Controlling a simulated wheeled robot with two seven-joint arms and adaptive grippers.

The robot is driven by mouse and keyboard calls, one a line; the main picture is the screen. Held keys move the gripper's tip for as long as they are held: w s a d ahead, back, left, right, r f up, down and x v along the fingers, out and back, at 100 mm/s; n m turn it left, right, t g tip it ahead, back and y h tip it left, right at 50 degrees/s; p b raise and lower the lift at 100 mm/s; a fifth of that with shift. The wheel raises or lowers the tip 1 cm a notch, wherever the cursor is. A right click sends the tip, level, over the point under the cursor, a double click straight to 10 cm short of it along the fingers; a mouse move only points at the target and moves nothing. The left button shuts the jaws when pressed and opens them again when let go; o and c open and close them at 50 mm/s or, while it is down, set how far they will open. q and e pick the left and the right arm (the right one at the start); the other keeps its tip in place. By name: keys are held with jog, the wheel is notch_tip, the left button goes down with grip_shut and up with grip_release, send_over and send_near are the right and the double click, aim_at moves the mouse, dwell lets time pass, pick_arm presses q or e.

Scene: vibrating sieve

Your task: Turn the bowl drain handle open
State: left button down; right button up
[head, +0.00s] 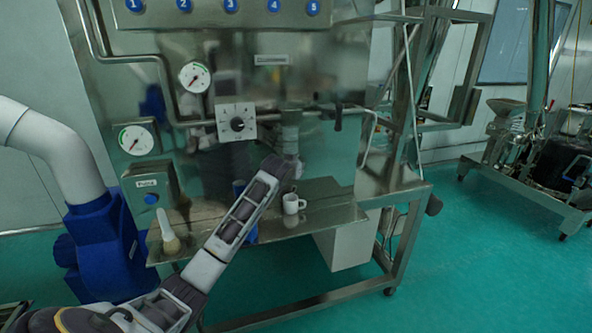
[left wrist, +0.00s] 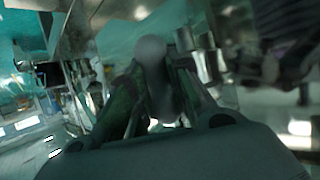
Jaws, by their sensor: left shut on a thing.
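The steel machine (head: 320,75) stands in the middle of the head view, with a short drain outlet (head: 290,140) on its front. My left gripper (head: 283,167) is just below this outlet. It is shut on a rounded grey piece, which shows blurred between the fingers in the left wrist view (left wrist: 153,55) and looks like the bowl drain handle. In the head view the gripper covers the handle, so I cannot tell how far it is turned. My right gripper is out of both views.
A white mug (head: 292,204) stands on the steel shelf (head: 335,214) just below my left gripper. A brush (head: 168,238) is at the shelf's left end. A black-handled lever (head: 338,118) sticks out to the right of the dial (head: 237,123).

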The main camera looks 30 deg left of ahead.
pick_arm(q)
jog(key=c, duration=1.3)
grip_release()
jog(key=v, duration=1.2)
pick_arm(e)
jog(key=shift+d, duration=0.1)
